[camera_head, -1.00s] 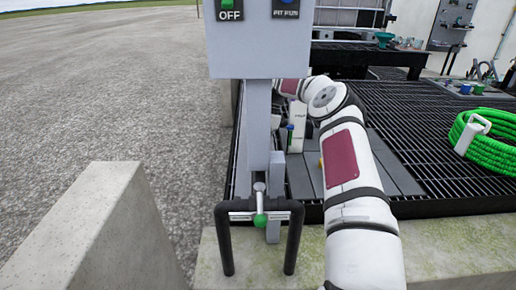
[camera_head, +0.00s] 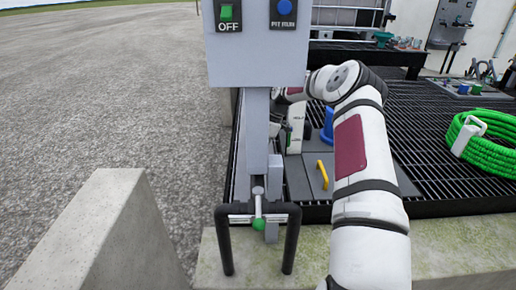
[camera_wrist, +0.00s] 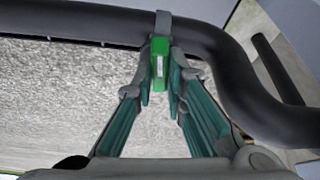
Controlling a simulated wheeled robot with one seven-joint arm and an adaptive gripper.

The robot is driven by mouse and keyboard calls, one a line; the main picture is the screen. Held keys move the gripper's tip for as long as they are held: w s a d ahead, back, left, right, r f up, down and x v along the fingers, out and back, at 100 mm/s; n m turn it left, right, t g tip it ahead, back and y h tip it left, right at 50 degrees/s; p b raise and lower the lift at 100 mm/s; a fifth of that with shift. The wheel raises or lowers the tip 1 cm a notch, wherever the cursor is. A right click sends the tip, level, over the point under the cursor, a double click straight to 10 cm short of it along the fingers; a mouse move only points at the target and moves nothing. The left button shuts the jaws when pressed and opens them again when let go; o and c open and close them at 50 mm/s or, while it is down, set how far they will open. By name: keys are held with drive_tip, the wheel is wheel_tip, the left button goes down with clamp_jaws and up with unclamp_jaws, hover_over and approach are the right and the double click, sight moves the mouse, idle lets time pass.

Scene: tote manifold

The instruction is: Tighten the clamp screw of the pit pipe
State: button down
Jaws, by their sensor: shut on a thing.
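In the wrist view a thick black pipe (camera_wrist: 75,25) runs across the top and bends down at the right. A narrow grey clamp band (camera_wrist: 163,24) sits around it. A green block with a pale label (camera_wrist: 159,60), apparently the clamp screw's handle, hangs at the band. My gripper (camera_wrist: 161,80) has its teal fingers closed on this green block, just below the pipe. The screw's thread is not visible. In the head view my gripper and the clamp are hidden behind the grey post and box.
A grey control box (camera_head: 257,55) on a post (camera_head: 257,130) stands close to my arm. A black guard frame (camera_head: 226,245) with a green-knobbed lever (camera_head: 258,224) is in front.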

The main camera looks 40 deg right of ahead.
drive_tip(key=shift+a+f+m+t+p, duration=0.1)
drive_tip(key=shift+m+t+p, duration=0.3)
drive_tip(key=shift+m, duration=0.6)
drive_tip(key=c, duration=1.6)
unclamp_jaws()
drive_tip(key=v, duration=1.2)
drive_tip(key=shift+a, duration=0.25)
drive_tip(key=shift+s, duration=0.1)
